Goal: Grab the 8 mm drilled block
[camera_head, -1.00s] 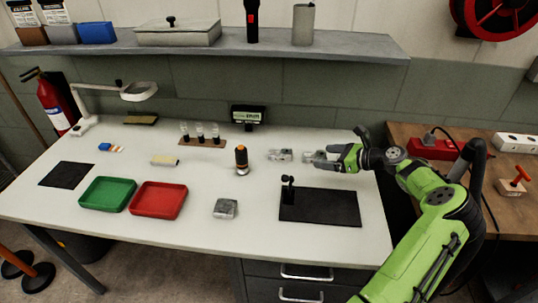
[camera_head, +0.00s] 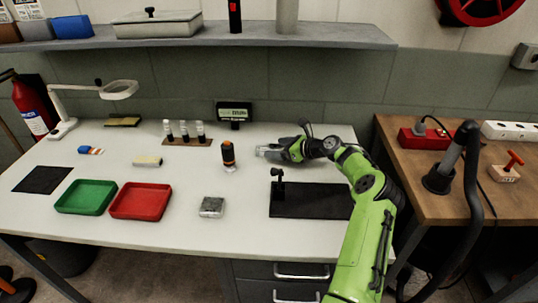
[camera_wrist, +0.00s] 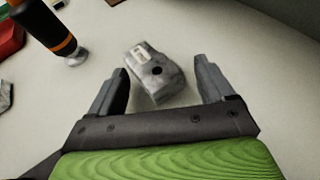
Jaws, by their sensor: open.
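A grey metal block (camera_wrist: 155,72) with one dark round hole and a small pale label lies on the white table. The label is too blurred to read, so I cannot confirm the 8 mm size. In the wrist view my gripper (camera_wrist: 161,66) is open, with one finger on each side of the block's near part and gaps showing. In the head view the block (camera_head: 265,151) shows at the left of my gripper (camera_head: 280,153), partly hidden by the fingers.
An orange-and-black tool (camera_head: 228,155) stands left of the block. A black mat (camera_head: 310,202) with a small black stand (camera_head: 278,186) lies in front. A grey metal piece (camera_head: 212,207), a red tray (camera_head: 141,201) and a green tray (camera_head: 86,197) are further left.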

